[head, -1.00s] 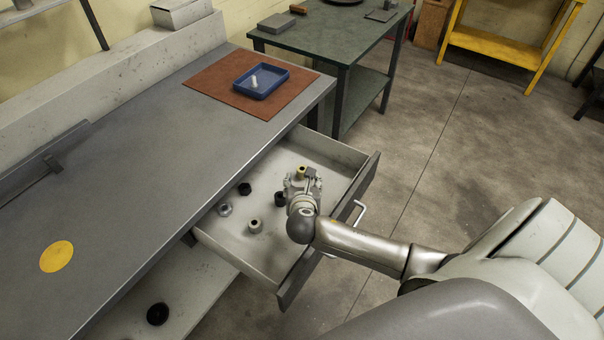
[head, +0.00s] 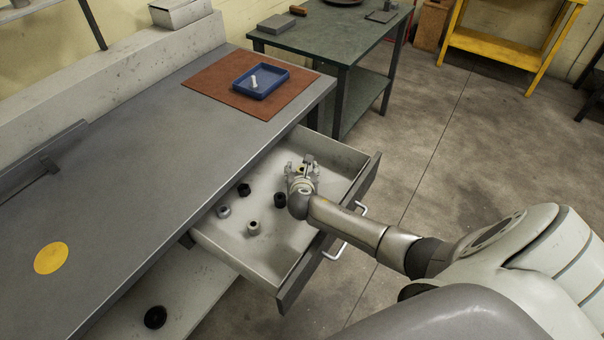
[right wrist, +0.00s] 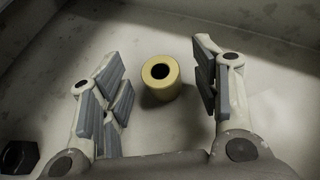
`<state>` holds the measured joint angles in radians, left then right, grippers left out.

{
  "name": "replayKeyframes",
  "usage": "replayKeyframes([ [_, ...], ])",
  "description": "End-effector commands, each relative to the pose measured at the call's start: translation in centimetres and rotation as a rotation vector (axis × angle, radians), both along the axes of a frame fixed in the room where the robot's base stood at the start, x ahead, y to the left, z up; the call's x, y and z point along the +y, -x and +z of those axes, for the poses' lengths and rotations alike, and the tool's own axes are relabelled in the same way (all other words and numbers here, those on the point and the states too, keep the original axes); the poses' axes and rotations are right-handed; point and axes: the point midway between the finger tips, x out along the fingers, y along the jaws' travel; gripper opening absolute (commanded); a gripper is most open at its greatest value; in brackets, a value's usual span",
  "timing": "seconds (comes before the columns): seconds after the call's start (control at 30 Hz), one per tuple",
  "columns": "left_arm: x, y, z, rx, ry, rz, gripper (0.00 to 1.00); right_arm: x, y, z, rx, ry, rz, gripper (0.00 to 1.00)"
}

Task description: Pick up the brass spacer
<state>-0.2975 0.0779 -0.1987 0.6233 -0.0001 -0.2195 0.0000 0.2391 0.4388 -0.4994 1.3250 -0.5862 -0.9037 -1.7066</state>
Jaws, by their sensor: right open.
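The brass spacer (right wrist: 162,78) is a short yellow ring with a dark hole, standing on the drawer floor in the right wrist view. In the head view only a bit of the brass spacer (head: 300,169) shows between the fingers. My right gripper (right wrist: 160,80) is open, with one finger pad on each side of the spacer and a gap on both sides. In the head view my right gripper (head: 302,166) reaches down into the open drawer (head: 322,258). My left gripper is not in view.
The drawer also holds dark pieces (head: 244,189) (head: 280,199) and grey pieces (head: 223,211) (head: 254,228) to the left of my gripper. Its walls and front stand close around my arm. A blue tray (head: 284,73) sits on a brown mat (head: 205,84) on the bench.

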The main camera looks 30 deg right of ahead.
Motion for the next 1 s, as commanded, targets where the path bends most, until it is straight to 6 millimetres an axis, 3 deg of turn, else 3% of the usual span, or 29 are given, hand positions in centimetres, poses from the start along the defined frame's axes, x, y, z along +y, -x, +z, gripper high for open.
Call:
replayKeyframes([
  [0.3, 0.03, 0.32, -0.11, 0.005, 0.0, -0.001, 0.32, -0.19, -0.34, -0.22, 0.0, -0.002, 0.0, 0.57],
  [0.73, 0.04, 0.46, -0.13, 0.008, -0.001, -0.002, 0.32, -0.19, -0.31, -0.23, 0.0, -0.001, 0.0, 0.03],
  [1.0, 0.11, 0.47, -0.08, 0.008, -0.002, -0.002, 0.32, -0.2, -0.36, -0.02, -0.002, -0.001, 0.0, 0.03],
])
